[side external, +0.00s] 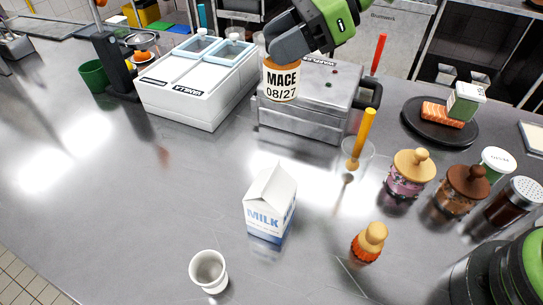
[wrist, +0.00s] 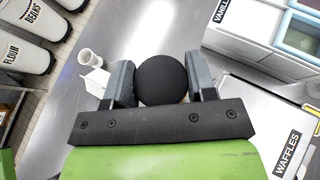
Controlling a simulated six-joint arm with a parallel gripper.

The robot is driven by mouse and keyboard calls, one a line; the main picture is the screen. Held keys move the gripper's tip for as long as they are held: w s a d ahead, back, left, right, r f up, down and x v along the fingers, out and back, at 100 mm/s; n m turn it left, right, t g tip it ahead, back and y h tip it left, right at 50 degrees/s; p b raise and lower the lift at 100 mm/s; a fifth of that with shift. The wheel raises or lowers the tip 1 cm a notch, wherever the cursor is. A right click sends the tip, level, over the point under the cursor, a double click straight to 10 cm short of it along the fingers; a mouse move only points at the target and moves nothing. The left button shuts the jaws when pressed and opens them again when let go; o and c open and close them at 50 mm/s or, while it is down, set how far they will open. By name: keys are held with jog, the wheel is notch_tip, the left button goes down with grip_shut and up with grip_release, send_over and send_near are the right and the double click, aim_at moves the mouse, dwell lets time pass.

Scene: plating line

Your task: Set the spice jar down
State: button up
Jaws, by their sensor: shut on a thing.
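The spice jar (side external: 281,84) is labelled "MACE 08/27" on white, with an orange-brown band above the label. My gripper (side external: 282,58) is shut on its top and holds it upright in the air, in front of the waffle maker in the side view. In the wrist view the jar's round black lid (wrist: 163,80) sits between the two fingers of my gripper (wrist: 163,85).
The waffle maker (side external: 310,120) and a white two-lidded vanilla box (side external: 195,95) stand behind. A milk carton (side external: 270,208), a white cup (side external: 209,270), lidded jars (side external: 411,172) and a dark plate (side external: 418,128) stand on the steel counter. The counter's left part is clear.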

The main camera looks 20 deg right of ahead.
jog(key=shift+a, duration=1)
notch_tip(320, 180, down, 10)
jog(key=shift+d+f, duration=0.15)
jog(key=shift+f, duration=2.3)
jog(key=shift+f, duration=0.15)
jog(key=o, duration=1.2)
jog(key=shift+o, duration=0.2)
